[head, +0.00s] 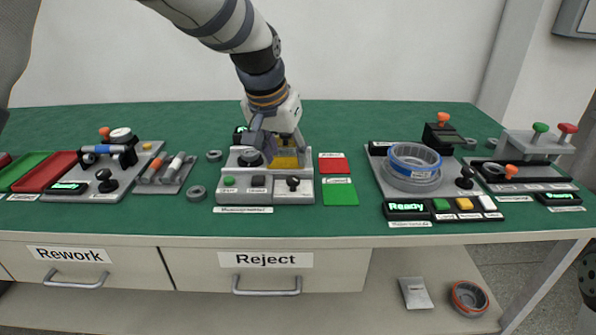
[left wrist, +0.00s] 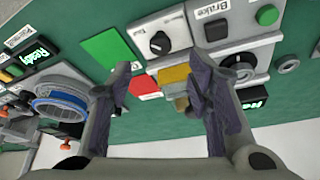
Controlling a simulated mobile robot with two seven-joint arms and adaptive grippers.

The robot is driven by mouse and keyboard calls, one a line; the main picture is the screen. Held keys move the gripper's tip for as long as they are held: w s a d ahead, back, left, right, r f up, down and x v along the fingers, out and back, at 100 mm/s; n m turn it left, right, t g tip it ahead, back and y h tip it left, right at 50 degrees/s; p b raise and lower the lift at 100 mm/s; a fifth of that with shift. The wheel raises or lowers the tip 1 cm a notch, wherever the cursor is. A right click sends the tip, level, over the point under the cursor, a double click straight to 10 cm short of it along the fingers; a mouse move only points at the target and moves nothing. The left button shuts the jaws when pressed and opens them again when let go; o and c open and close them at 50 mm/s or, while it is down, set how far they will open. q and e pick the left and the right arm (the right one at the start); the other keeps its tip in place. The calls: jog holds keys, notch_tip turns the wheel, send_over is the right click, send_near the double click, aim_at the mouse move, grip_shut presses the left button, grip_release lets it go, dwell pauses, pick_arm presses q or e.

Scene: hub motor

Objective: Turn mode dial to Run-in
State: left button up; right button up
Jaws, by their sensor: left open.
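My left gripper (head: 278,150) is open and empty, pointing down over the middle station on the green table. In the left wrist view its two fingers (left wrist: 160,82) are spread apart, with a yellow block and a red pad showing beyond them. A small black pointer knob (head: 293,182) sits on the station's white front panel; it also shows in the left wrist view (left wrist: 159,43), clear of the fingers. A larger round black dial (head: 250,157) is at the station's back left, close beside one finger.
A red pad (head: 333,165) and a green pad (head: 340,193) lie right of the station. A motor ring with a blue rim (head: 414,158) stands farther right. A tool fixture (head: 108,152) is at left. Grey rings (head: 197,192) lie near the station's left side.

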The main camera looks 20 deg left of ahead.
aim_at(292, 179)
pick_arm(q)
jog(key=x, duration=0.8)
jog(key=shift+b, duration=0.4)
grip_shut()
